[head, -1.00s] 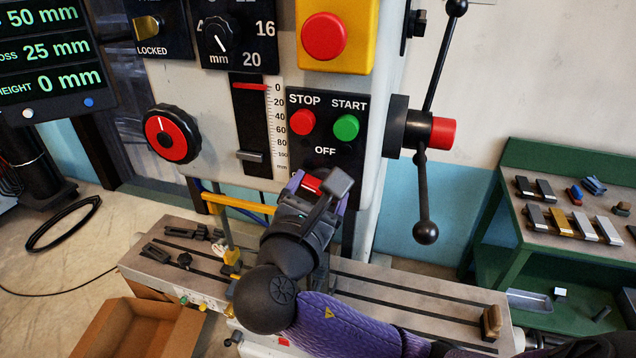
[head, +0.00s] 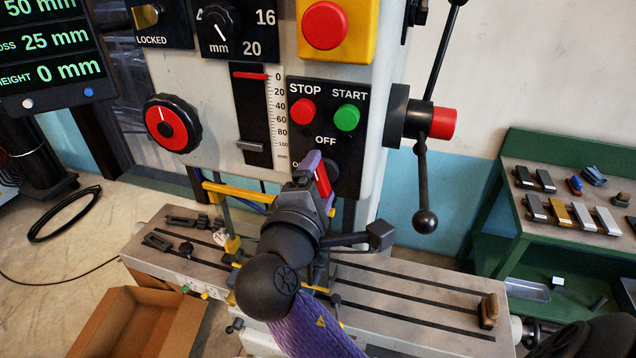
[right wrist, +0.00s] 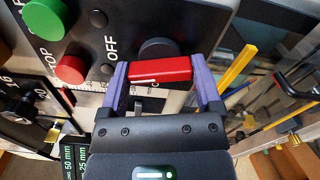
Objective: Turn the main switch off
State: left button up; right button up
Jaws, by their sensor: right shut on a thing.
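The main switch (right wrist: 160,49) is a dark round knob with a red handle (head: 322,180) on the black control panel (head: 299,145), below the word OFF. In the head view the red handle stands nearly upright, its upper end toward OFF. My right gripper (head: 314,172) is shut on the red handle. In the right wrist view the red handle (right wrist: 160,70) lies across between the two purple fingers. The lower label on the panel is mostly hidden behind my gripper. My left gripper is not in view.
A red STOP button (head: 303,111) and a green START button (head: 347,117) sit just above. A black lever hub with a red end (head: 443,123) juts out at right. A yellow bar (head: 232,197) is left of my gripper. The slotted machine table (head: 400,290) lies below.

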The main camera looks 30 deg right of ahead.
jog(key=shift+f+m+b, duration=0.1)
jog(key=shift+m+b, duration=0.4)
jog(key=shift+m, duration=1.4)
jog(key=o, duration=1)
jog(key=shift+o, duration=0.2)
